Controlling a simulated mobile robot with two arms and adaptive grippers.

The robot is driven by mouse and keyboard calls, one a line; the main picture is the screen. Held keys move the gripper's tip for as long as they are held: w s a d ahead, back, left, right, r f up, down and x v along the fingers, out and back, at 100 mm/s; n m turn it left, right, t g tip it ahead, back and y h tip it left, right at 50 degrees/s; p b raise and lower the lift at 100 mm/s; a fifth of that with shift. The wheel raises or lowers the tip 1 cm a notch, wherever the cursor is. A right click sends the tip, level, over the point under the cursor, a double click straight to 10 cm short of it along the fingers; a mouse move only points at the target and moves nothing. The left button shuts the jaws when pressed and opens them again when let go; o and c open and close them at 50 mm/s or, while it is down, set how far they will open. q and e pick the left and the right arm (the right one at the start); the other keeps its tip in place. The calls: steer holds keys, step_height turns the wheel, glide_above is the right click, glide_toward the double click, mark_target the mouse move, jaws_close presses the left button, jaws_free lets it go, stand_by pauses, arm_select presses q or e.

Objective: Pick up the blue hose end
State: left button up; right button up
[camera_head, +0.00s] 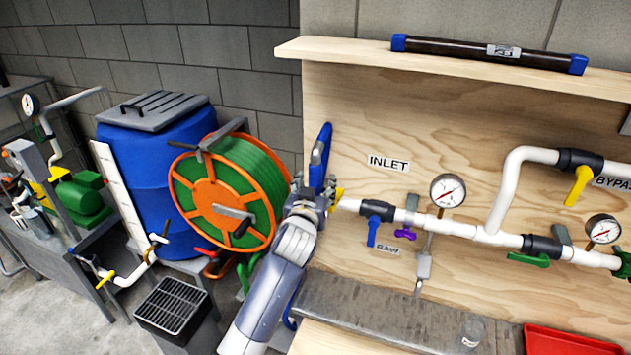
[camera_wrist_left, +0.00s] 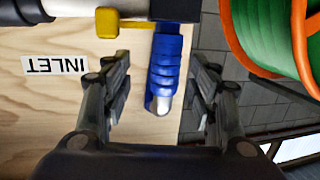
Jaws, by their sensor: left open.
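The blue hose end (camera_head: 320,150) stands upright at the left edge of the wooden panel, left of the INLET label. In the left wrist view, the ribbed blue hose end (camera_wrist_left: 164,60) with its pale tip lies between my open fingers, with a gap on both sides. My left gripper (camera_head: 318,188) is at the lower part of the hose end and partly covers it. It also shows in the left wrist view (camera_wrist_left: 163,82), open and empty. My right gripper is in neither view.
A green hose reel with an orange rim (camera_head: 222,192) stands close left of the gripper. A yellow valve handle (camera_head: 337,195) and white inlet pipe (camera_head: 349,205) are close on the right. A metal ledge (camera_head: 385,310) lies below.

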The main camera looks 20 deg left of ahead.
mark_target(314, 176)
arm_select(q)
steer(key=shift+w+a+r+p, duration=0.25)
steer(key=shift+w+p, duration=0.25)
steer(key=x, duration=0.1)
steer(key=p+x, duration=0.1)
steer(key=x, duration=0.1)
steer(key=shift+a+r, duration=0.15)
steer(key=shift+a, duration=0.1)
steer(key=shift+w+f+p, duration=0.2)
steer(key=shift+w+p, duration=0.1)
steer(key=shift+w, duration=0.3)
steer(key=c, duration=1.3)
